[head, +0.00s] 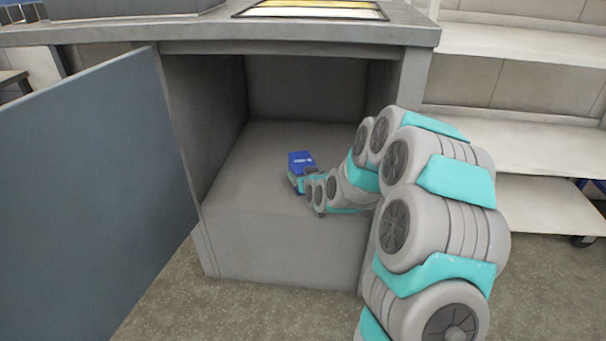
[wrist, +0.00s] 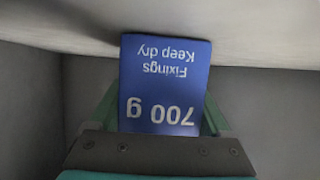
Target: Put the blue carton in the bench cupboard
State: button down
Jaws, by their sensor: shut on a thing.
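The blue carton (head: 301,160) is inside the open bench cupboard (head: 270,230), over its floor near the middle. In the wrist view the carton (wrist: 165,85) shows white print, upside down, reading "Fixings Keep dry" and "700 g". My gripper (head: 297,177) reaches in through the cupboard's front opening and is shut on the carton. In the wrist view the fingers of my gripper (wrist: 160,115) lie on either side of the carton. Whether the carton's underside touches the cupboard floor cannot be told.
The cupboard door (head: 95,185) stands swung open to the left. The benchtop (head: 300,32) overhangs the opening. My arm fills the right side of the opening. White shelves (head: 530,140) stand to the right. Cupboard floor around the carton is clear.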

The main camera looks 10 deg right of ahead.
grip_release()
jog(key=shift+s+r, duration=0.35)
jog(key=shift+s, duration=0.05)
jog(key=v, duration=0.8)
jog(key=shift+s+p, duration=0.15)
jog(key=shift+p, duration=0.15)
jog(key=shift+s+f+b, duration=0.15)
jog(key=shift+b, duration=0.6)
jog(key=b+v, duration=0.2)
jog(key=b, duration=0.1)
jog(key=shift+s+r+b, duration=0.2)
jog(key=shift+b, duration=0.1)
